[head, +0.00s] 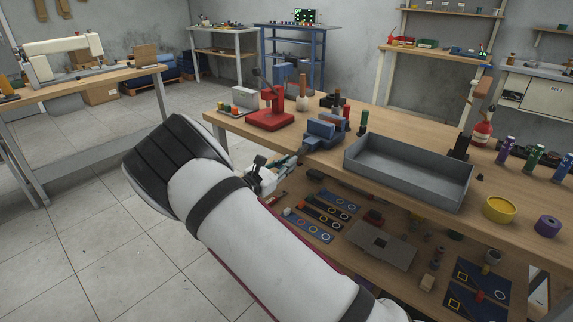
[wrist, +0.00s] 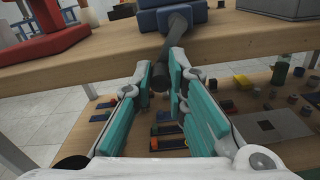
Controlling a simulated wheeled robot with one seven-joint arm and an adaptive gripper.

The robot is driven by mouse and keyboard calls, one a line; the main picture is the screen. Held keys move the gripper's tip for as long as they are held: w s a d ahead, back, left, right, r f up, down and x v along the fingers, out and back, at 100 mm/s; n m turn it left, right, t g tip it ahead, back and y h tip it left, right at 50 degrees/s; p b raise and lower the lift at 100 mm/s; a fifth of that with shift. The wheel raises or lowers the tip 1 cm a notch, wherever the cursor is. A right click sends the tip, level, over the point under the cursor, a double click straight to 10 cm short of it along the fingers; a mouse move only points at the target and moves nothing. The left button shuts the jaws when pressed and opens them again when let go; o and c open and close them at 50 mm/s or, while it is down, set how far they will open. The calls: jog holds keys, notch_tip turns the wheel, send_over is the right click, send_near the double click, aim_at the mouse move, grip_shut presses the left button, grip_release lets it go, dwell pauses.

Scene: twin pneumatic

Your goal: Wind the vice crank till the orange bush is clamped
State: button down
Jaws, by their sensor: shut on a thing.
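The blue vice (head: 322,134) stands at the front edge of the wooden workbench; its underside and front show at the top of the wrist view (wrist: 172,18). The dark grey vice crank (wrist: 177,42) comes out from the vice front and hangs down past the bench edge. My gripper (wrist: 163,78), with teal finger pads, is shut on the crank's lower end, in front of and below the vice. In the head view my gripper (head: 290,162) is partly hidden by my white arm. I cannot clearly make out the orange bush or whether it touches the vice jaws.
A red press (head: 270,112) stands left of the vice. A grey open tray (head: 408,178) stands right of it, with a yellow bowl (head: 499,211) farther right. The lower shelf (wrist: 110,149) below my gripper holds several tool mats and small parts. The floor at left is clear.

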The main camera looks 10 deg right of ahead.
jog(key=c, duration=1.6)
grip_release()
jog(key=v, duration=1.2)
